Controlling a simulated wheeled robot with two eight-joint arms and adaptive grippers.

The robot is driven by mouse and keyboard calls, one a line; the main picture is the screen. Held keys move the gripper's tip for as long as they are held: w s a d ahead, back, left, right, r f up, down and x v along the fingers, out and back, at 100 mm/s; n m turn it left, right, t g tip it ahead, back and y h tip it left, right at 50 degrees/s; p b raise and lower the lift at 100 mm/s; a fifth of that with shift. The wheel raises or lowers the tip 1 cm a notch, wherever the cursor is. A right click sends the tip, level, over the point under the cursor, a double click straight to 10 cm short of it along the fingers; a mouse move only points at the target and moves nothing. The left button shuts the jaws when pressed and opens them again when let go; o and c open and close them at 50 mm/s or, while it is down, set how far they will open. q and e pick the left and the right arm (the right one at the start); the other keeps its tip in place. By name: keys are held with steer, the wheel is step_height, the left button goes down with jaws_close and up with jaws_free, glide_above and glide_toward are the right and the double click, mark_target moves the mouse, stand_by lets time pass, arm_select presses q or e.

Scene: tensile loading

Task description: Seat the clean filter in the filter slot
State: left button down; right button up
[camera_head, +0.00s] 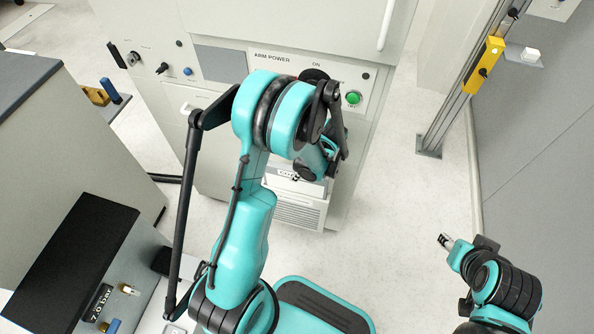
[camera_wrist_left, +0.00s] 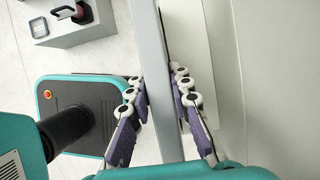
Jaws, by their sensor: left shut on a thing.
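My left arm reaches down in front of the pale cabinet, and its wrist hides much of the work area in the head view. My left gripper (camera_head: 297,177) is at the cabinet's lower front, by a pale piece with a partly hidden label, which looks like the clean filter (camera_head: 286,174). In the left wrist view, the gripper's fingers (camera_wrist_left: 158,84) are shut on either side of a thin grey panel (camera_wrist_left: 151,40), apparently the filter's edge. The filter slot is not clearly visible. My right gripper (camera_head: 446,241) is at the lower right, away from the cabinet; its finger opening is unclear.
A vent grille (camera_head: 298,215) is low on the cabinet front. A green button (camera_head: 353,98) and the ARM POWER panel (camera_head: 270,56) are above it. A yellow box (camera_head: 484,66) is on a post at right. A dark-topped bench (camera_head: 25,75) stands left. Floor between is clear.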

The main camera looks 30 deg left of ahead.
arm_select(q)
steer(key=c, duration=1.4)
jaws_free()
